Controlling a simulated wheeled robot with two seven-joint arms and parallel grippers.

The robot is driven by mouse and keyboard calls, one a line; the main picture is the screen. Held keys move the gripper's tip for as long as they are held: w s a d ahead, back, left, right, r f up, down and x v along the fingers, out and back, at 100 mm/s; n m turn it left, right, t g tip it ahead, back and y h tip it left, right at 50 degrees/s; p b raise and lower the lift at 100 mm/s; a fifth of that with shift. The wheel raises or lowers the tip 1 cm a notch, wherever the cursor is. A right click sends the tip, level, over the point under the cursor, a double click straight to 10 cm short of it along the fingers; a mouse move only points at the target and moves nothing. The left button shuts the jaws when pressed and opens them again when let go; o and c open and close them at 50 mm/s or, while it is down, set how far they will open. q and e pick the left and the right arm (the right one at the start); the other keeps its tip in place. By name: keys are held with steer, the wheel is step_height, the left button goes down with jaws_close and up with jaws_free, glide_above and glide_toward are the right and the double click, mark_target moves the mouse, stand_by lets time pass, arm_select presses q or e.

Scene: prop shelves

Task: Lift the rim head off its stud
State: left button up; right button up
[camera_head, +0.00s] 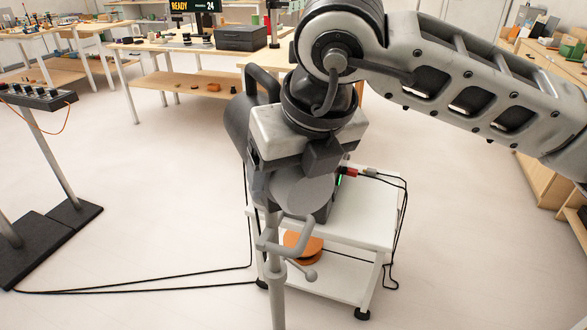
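The head on the stand, a dark grey rounded body with a looped handle (238,122), is largely hidden behind my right gripper and wrist. I take it to be the rim head. Below it is the grey metal stand (277,290), with a bent clamp lever and a round grey part. The stud itself is hidden. My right arm comes in from the upper right, and my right gripper (322,158) points down over the head and stand top. Its fingertips are not clear, so I cannot tell whether it grips or touches the head. My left gripper is out of view.
A black cable runs along the floor. A control panel (38,95) on a post stands left. Workbenches line the back; the left-centre floor is clear.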

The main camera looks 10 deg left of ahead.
steer(key=shift+w+r, duration=0.1)
steer(key=shift+r, duration=0.15)
steer(key=shift+c, duration=1.2)
steer(key=shift+a, duration=0.1)
steer(key=shift+r+b, duration=0.1)
steer(key=shift+b, duration=0.3)
steer(key=shift+r+t+b, duration=0.3)
steer(key=shift+b, duration=0.3)
steer(key=shift+r, duration=0.1)
stand_by(0.6)
steer(key=shift+s+d+r+t+y, duration=0.1)
steer(key=shift+s+r+t+y, duration=0.1)
steer(key=shift+r, duration=0.4)
steer(key=shift+s+d+r+t+y, duration=0.1)
steer(key=shift+s+r, duration=0.05)
steer(key=shift+r, duration=0.4)
steer(key=shift+c, duration=0.4)
steer(key=shift+r, duration=0.2)
